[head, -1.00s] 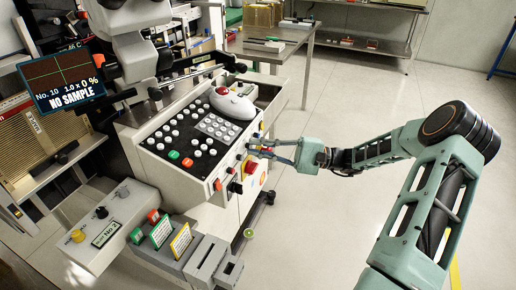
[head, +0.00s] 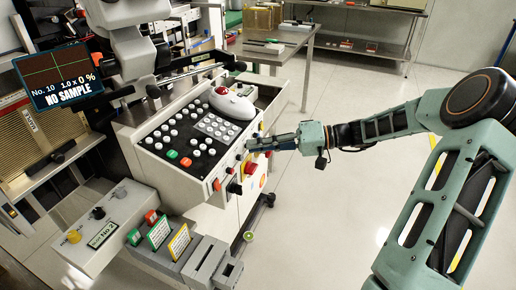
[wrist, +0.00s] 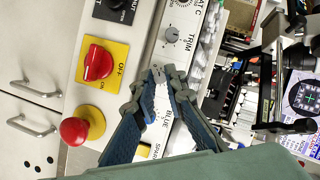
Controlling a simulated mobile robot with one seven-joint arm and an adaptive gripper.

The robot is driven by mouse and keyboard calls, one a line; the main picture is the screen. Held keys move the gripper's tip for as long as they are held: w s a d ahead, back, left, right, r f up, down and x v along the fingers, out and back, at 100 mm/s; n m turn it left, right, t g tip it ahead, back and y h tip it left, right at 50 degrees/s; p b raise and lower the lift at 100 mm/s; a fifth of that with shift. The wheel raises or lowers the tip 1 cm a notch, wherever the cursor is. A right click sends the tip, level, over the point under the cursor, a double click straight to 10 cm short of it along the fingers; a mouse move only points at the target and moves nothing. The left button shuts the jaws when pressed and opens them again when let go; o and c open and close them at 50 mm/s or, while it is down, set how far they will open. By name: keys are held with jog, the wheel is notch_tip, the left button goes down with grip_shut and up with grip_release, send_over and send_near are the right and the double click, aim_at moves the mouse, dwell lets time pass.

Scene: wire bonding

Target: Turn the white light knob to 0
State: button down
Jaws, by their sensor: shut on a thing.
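My gripper (head: 249,144) reaches from the right to the right-hand side face of the console (head: 215,160). In the wrist view its two blue-grey fingers (wrist: 158,74) converge and are shut on a small pale knob on the light panel strip. The fingertips cover most of that knob, and its own label and setting are hidden. A label reading BLUE shows between the fingers, below the tips. A grey TRIM knob (wrist: 172,35) stands just above the tips, apart from them. I cannot read a white light label in either view.
A red rotary switch (wrist: 98,62) on a yellow plate and a red mushroom button (wrist: 74,130) sit left of the fingers. A yellow button (wrist: 143,150) lies below. A separate box with several knobs (head: 100,225) stands at lower left. The floor at right is clear.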

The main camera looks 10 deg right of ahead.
jog(key=shift+r+n+t+h+b, duration=0.1)
jog(key=shift+n+t+h+b, duration=0.4)
jog(key=shift+n+h+b, duration=0.8)
jog(key=shift+n+y, duration=0.3)
jog(key=shift+y, duration=0.1)
jog(key=c, duration=2)
grip_release()
jog(key=shift+o, duration=0.2)
jog(key=shift+s+r, duration=0.1)
jog(key=v, duration=1.2)
